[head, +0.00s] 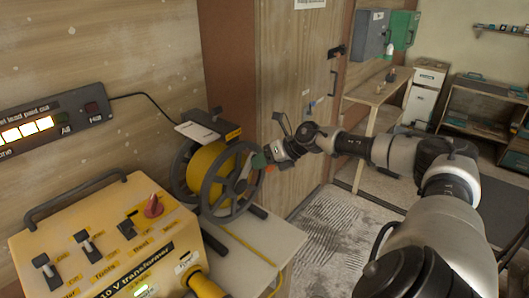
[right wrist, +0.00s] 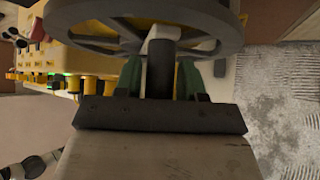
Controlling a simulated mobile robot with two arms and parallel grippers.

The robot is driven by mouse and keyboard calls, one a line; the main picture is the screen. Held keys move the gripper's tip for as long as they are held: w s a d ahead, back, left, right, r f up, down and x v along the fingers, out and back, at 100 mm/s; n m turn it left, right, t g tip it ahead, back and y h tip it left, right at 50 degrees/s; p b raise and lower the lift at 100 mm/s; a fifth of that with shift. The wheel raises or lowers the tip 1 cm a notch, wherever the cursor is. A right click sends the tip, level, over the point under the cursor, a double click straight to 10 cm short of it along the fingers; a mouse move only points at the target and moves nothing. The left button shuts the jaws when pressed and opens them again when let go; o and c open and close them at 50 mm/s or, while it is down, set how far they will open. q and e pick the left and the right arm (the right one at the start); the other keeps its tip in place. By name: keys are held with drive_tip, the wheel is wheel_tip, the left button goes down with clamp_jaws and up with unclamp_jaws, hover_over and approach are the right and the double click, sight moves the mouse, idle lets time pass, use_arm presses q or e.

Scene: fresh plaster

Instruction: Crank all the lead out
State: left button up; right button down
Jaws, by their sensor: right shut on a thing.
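A cable reel with a yellow drum (head: 206,166) and grey spoked side wheels (head: 236,180) stands on a light bench. Its wheel also shows at the top of the right wrist view (right wrist: 205,15). My right gripper (head: 262,160) is at the rim of the near wheel, shut on the dark crank handle (right wrist: 160,70), which sits between its green fingers. My left gripper is not in view.
A yellow transformer box (head: 110,240) with switches and a red knob stands left of the reel. A wooden door (head: 290,80) is behind. Ridged plaster-marked flooring (head: 335,230) lies right of the bench. A wooden side table (head: 375,92) stands farther back.

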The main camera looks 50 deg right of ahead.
drive_tip(key=c, duration=1.1)
unclamp_jaws()
drive_tip(key=shift+a, duration=0.25)
drive_tip(key=shift+o, duration=1.3)
drive_tip(key=shift+a, duration=0.1)
drive_tip(key=shift+a+r, duration=0.15)
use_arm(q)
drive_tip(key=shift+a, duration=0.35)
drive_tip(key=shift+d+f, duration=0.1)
use_arm(e)
drive_tip(key=shift+d, duration=0.3)
drive_tip(key=shift+s+d+r+b, duration=0.25)
drive_tip(key=shift+s+d+b, duration=0.05)
drive_tip(key=shift+s+b, duration=0.25)
use_arm(q)
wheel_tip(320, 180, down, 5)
drive_tip(key=b, duration=0.4)
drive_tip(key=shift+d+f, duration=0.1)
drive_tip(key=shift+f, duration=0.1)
use_arm(e)
drive_tip(key=v, duration=0.9)
drive_tip(key=shift+r, duration=0.25)
